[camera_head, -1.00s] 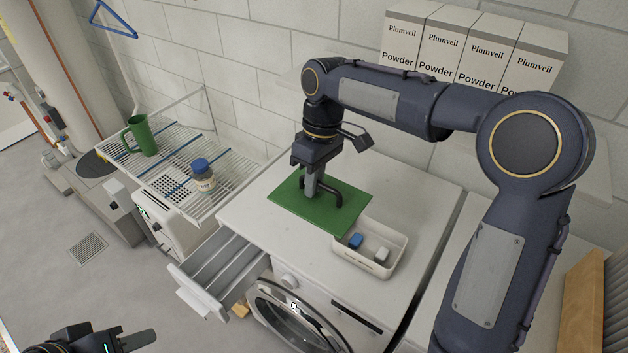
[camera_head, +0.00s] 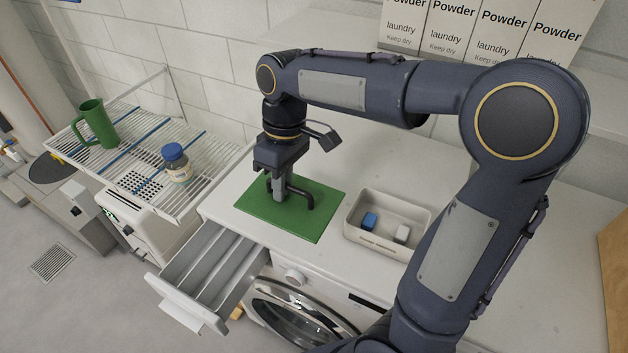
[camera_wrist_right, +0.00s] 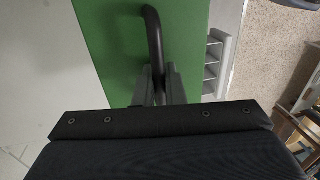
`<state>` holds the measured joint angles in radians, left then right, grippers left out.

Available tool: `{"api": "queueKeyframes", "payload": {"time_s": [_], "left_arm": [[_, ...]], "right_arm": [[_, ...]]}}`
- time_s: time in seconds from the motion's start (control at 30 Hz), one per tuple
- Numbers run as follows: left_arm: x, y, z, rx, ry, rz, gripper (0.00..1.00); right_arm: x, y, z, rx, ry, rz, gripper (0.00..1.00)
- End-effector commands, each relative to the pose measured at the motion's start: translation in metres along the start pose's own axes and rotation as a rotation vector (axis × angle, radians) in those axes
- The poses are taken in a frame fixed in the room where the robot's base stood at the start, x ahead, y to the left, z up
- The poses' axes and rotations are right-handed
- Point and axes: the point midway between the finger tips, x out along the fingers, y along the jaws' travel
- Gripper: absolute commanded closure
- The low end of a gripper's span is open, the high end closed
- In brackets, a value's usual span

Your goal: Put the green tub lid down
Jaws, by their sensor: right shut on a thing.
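The green tub lid (camera_head: 315,222) is a flat green panel with a dark bar handle (camera_head: 303,200). It lies level at the top of the white washing machine (camera_head: 345,248), to the left of the open tub (camera_head: 387,245); I cannot tell whether it fully touches the surface. My right gripper (camera_head: 283,203) points down from above and is shut on the lid's handle. The wrist view shows the lid (camera_wrist_right: 112,45) and the handle running into the fingers (camera_wrist_right: 160,92). The tub holds a blue block (camera_head: 369,221) and a white block (camera_head: 402,233). My left gripper is out of view.
An open drawer (camera_head: 205,270) sticks out at the front left of the machine. A wire rack (camera_head: 135,150) at left carries a green mug (camera_head: 97,122) and a blue-capped jar (camera_head: 176,163). Powder boxes (camera_head: 455,30) stand behind. Machine top behind the lid is clear.

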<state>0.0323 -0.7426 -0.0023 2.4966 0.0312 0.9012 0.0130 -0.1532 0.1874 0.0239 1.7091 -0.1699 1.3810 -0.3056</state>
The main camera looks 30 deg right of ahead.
Motion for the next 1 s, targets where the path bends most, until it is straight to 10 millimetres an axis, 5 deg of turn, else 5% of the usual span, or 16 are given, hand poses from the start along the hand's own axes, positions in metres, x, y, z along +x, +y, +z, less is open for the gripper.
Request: {"api": "queueKeyframes", "payload": {"time_s": [0.17,0.47,0.63,1.0], "left_arm": [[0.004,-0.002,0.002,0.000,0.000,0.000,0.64],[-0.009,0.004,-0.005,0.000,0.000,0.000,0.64],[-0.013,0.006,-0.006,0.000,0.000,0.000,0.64],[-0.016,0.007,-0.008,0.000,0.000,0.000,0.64]], "right_arm": [[0.011,0.013,-0.002,0.014,0.001,-0.004,1.00],[0.031,0.071,-0.051,0.015,-0.001,-0.004,1.00],[0.059,0.099,-0.070,0.015,-0.001,-0.004,1.00],[0.085,0.123,-0.086,0.012,0.002,-0.003,1.00]]}}
